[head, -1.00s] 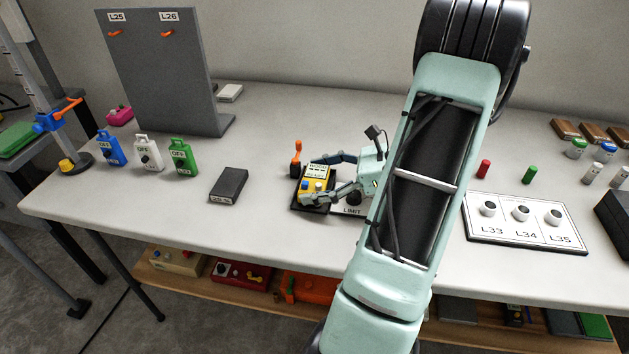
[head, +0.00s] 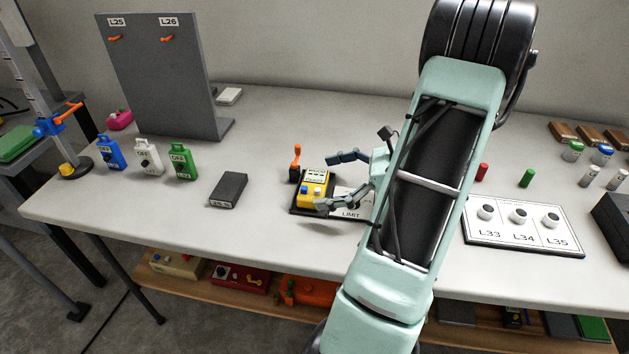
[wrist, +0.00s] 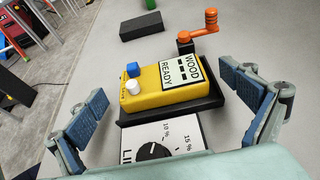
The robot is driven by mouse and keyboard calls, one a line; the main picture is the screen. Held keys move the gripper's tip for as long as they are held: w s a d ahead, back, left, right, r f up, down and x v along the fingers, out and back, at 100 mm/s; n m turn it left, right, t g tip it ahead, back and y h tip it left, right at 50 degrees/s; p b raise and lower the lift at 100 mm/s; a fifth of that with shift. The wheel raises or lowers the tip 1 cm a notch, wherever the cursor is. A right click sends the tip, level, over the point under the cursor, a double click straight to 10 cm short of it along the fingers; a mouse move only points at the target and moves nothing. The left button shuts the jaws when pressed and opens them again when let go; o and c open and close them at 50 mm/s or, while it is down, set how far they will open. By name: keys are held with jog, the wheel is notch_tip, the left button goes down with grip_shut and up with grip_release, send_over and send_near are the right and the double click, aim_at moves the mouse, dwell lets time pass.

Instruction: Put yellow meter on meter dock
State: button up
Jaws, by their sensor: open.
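The yellow meter (head: 313,187) sits on a black dock (head: 298,208) on the table, left of my gripper. In the wrist view the yellow meter (wrist: 160,84) has a blue and a white button and a label reading WOOD READY. It rests on the black dock (wrist: 178,114), its near edge showing. My gripper (head: 338,179) is open, its fingers apart and clear of the meter. In the wrist view the gripper (wrist: 170,122) has one finger at each side, with the meter beyond and between them.
A white LIMIT panel with a dial (wrist: 152,151) lies right of the dock. An orange crank (head: 296,158) stands behind it. A dark block (head: 229,189) and a green OFF tag (head: 181,160) are to the left. A white L33–L35 board (head: 505,239) lies right.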

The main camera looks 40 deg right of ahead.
jog(key=p+v, duration=0.1)
jog(key=v, duration=0.8)
jog(key=shift+d, duration=0.1)
jog(key=shift+s, duration=0.1)
